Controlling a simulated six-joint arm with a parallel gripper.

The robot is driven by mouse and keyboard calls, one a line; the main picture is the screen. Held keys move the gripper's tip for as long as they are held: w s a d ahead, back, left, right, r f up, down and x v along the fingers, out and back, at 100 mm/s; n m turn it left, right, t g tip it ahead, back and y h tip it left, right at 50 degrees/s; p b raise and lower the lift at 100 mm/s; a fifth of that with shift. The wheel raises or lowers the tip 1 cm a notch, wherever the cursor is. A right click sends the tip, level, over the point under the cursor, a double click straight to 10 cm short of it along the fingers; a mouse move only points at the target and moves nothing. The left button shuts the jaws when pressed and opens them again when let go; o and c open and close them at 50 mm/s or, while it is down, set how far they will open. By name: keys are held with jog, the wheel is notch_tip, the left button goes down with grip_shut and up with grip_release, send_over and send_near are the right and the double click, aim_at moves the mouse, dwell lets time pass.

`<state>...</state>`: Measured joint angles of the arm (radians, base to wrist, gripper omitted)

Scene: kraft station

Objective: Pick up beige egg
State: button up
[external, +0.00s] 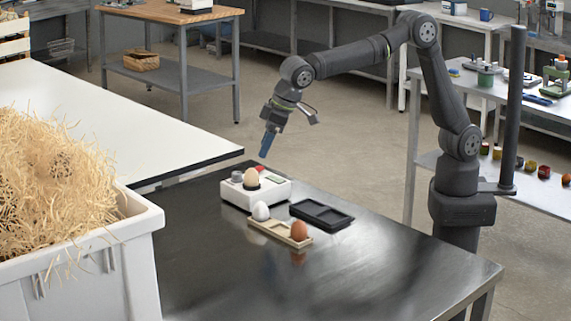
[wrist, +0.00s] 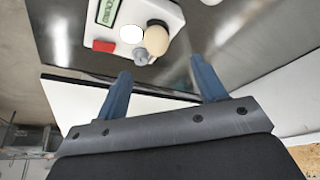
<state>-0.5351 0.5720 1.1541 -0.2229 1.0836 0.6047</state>
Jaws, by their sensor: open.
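The beige egg (external: 251,178) stands upright on the white scale (external: 270,194) near the far edge of the dark table. In the wrist view the beige egg (wrist: 157,40) shows beyond the fingertips, on the scale (wrist: 170,12) with its green display and red button. My gripper (external: 265,150) is open and empty, above and slightly right of the egg in the external view, clearly apart from it. Its two blue fingers (wrist: 163,78) are spread in the wrist view.
A beige tray (external: 268,228) holds a white egg (external: 261,211) and a brown egg (external: 299,230). A black tray (external: 322,215) lies beside it. A white crate of straw (external: 95,245) stands at the left. The dark table (external: 370,270) is clear at the front right.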

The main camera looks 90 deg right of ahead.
aim_at(254, 171)
jog(key=x, duration=0.9)
jog(key=shift+w+d+f, duration=0.1)
jog(key=shift+w+d, duration=0.05)
jog(key=shift+d, duration=0.1)
jog(key=c, duration=0.8)
